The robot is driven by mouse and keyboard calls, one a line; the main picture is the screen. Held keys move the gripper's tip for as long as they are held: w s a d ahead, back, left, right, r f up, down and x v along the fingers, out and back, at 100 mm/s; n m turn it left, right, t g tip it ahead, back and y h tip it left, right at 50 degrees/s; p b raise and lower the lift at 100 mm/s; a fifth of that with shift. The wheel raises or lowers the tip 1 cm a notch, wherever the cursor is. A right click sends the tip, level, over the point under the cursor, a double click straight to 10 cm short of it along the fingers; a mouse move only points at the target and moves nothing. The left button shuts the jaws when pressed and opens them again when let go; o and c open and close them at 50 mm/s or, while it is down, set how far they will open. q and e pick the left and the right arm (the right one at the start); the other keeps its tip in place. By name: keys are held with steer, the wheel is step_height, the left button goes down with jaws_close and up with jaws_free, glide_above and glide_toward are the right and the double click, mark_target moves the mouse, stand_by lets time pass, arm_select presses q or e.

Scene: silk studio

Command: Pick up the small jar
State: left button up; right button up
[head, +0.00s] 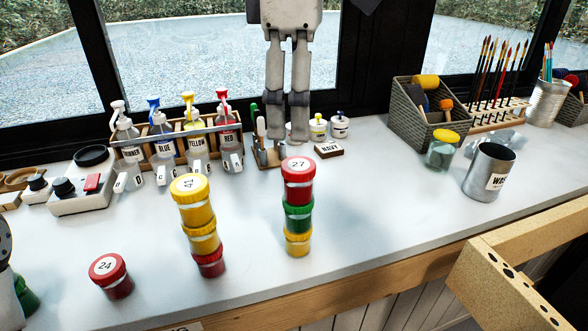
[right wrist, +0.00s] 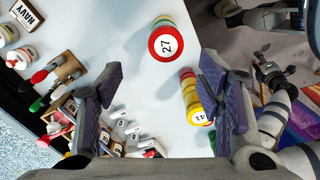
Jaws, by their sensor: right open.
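Several lidded jars stand on the white table. A three-jar stack has a red-lidded jar marked 27 (head: 297,181) on top, a green jar (head: 298,215) in the middle and a yellow jar (head: 298,241) below. Left of it, a stack has a yellow jar marked 41 (head: 193,202) above a smaller yellow jar (head: 203,238) and a red jar (head: 209,262). A single red jar marked 24 (head: 112,277) stands front left. My right gripper (head: 286,137) is open and empty, beyond the 27 stack. Its spread fingers (right wrist: 160,88) frame bare table. A left-arm part shows at the left edge; its jaws are unclear.
Pump bottles in a rack (head: 180,140) stand at the back left. White paint pots (head: 328,127) and a NAVY block (head: 329,149) sit behind the 27 stack. A brush caddy (head: 420,112), a glass jar (head: 441,155) and a metal can (head: 488,172) stand right. The right-centre table is clear.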

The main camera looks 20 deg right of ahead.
mark_target(300, 164)
steer(key=f, duration=0.2)
steer(key=s+f, duration=0.1)
steer(key=f, duration=0.5)
steer(key=shift+s+d, duration=0.15)
steer(key=shift+d, duration=0.1)
steer(key=shift+f, duration=0.2)
steer(key=c, duration=1.3)
